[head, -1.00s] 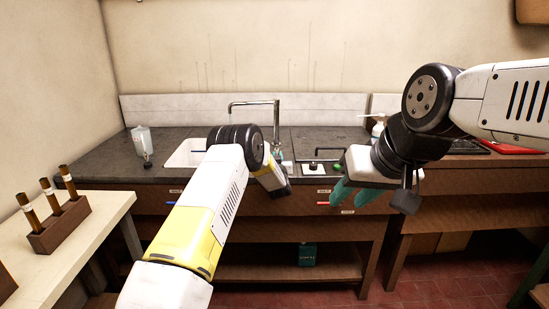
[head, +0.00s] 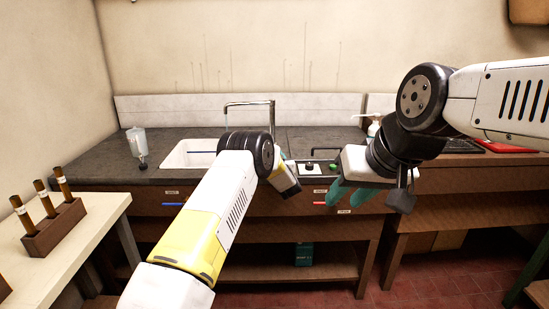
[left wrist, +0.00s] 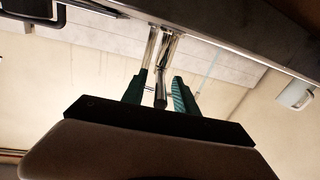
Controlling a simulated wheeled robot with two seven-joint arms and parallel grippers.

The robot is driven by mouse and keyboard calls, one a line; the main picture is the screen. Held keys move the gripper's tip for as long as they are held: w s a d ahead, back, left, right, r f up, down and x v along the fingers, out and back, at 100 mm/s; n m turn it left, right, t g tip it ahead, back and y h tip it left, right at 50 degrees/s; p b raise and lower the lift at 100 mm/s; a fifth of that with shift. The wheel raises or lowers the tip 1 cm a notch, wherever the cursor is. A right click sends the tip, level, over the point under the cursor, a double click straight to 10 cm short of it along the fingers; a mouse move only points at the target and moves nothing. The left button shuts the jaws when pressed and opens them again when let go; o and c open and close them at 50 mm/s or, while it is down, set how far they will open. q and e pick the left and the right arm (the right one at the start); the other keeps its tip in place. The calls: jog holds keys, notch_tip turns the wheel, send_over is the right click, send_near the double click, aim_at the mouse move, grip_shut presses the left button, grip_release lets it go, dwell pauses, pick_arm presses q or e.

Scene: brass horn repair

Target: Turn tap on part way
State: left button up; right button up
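The chrome tap (head: 271,122) stands behind the sink, its tall bent spout reaching left over the basin. My left forearm hides its base and handle in the head view. In the left wrist view the tap's chrome pipes (left wrist: 153,52) and a short dark-ended lever (left wrist: 160,92) show between the teal fingers of my left gripper (left wrist: 158,96). Those fingers are apart, one on each side of the lever; I cannot tell whether they touch it. My right gripper (head: 351,196) is open and empty, its teal fingers hanging in front of the counter.
The white sink (head: 180,159) is set in the dark counter (head: 100,160). A small box with a black knob (head: 309,168) lies right of the tap. A wooden rack (head: 58,228) holds brown tubes on the near-left table.

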pick_arm(q)
jog(key=s+d, duration=0.1)
jog(key=s, duration=0.6)
jog(key=shift+s, duration=0.35)
jog(key=shift+d, duration=0.1)
